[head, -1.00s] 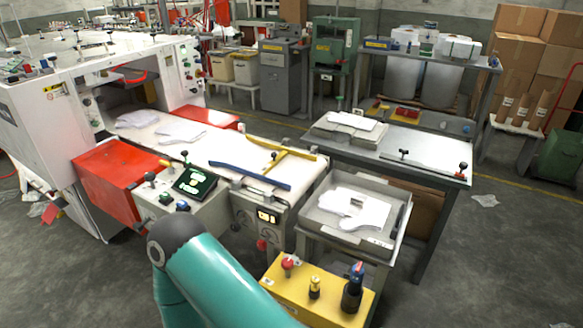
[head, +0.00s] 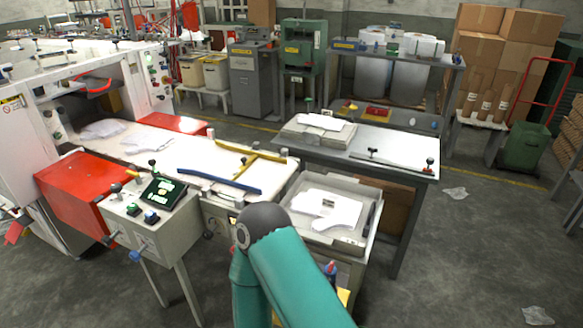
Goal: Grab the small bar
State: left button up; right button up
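I cannot tell for certain which thing is the small bar. A short dark piece (head: 328,203) lies on the white gloves in the grey tray (head: 293,205), and a thin dark bar (head: 370,215) lies along the tray's right side. A longer blue bar (head: 219,186) and a yellow bar (head: 250,154) lie on the white conveyor belt (head: 190,165). A teal arm of mine rises from the bottom, its dark elbow in front of the tray's left corner. Neither gripper shows in the head view.
A control box (head: 152,215) with knobs and a screen stands left of my arm. A grey table (head: 400,181) with a flat plate is behind the tray. A yellow box (head: 343,297) is mostly hidden by my arm. The floor at right is open, with plastic scraps.

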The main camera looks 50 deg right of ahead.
aim_at(247, 163)
jog(key=z, duration=0.5)
jog(key=i, duration=1)
